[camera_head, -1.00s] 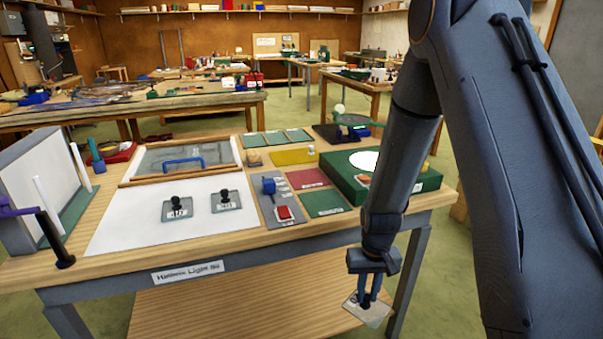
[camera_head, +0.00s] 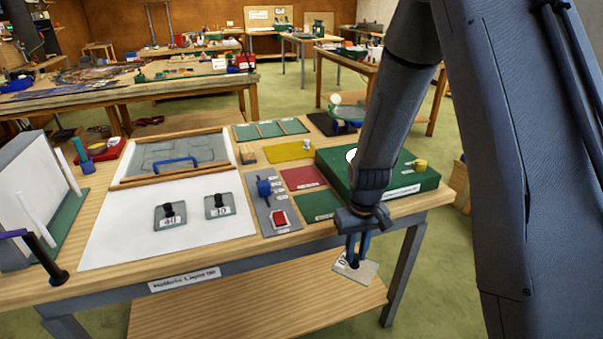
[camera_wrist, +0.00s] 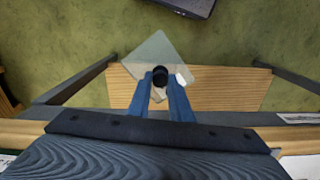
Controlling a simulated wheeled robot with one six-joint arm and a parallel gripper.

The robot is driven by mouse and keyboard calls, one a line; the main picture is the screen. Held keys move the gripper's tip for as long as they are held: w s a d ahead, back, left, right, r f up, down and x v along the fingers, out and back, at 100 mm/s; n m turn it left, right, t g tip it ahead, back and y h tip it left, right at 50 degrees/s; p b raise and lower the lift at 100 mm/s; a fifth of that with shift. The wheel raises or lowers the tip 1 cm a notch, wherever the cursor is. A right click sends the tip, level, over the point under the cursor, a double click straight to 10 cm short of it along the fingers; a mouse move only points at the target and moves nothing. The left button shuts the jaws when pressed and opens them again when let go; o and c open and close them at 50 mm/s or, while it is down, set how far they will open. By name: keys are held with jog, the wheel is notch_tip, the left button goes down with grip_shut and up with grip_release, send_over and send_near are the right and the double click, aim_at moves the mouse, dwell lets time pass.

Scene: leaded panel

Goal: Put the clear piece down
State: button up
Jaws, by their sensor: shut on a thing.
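My gripper (camera_head: 353,256) is shut on the black knob of a clear piece (camera_head: 363,270), a thin see-through plate with a white label. It holds the piece in the air just in front of the bench's front edge, above the lower shelf. In the wrist view the clear piece (camera_wrist: 158,55) shows beyond the fingertips (camera_wrist: 160,80), its knob between them. Two similar knobbed plates, one on the left (camera_head: 171,215) and one on the right (camera_head: 219,206), lie on the white sheet (camera_head: 120,237).
On the bench are a grey strip with a blue tool (camera_head: 264,187) and red block (camera_head: 280,217), a red mat (camera_head: 302,178), green mats, a yellow mat (camera_head: 289,151) and a green box (camera_head: 415,186). A framed panel (camera_head: 160,154) lies behind the white sheet. A white upright board (camera_head: 25,200) stands left.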

jog(key=a+r+n, duration=0.4)
jog(key=r+n, duration=0.1)
jog(key=r, duration=0.4)
jog(key=w+a+r+n, duration=0.1)
jog(key=a+r+n, duration=0.4)
jog(key=r, duration=0.5)
jog(key=a+r+n, duration=0.4)
jog(key=r+n, duration=0.1)
jog(key=r, duration=0.4)
jog(key=shift+w+a+r, duration=0.15)
jog(key=shift+w+r, duration=0.05)
jog(key=shift+r, duration=0.2)
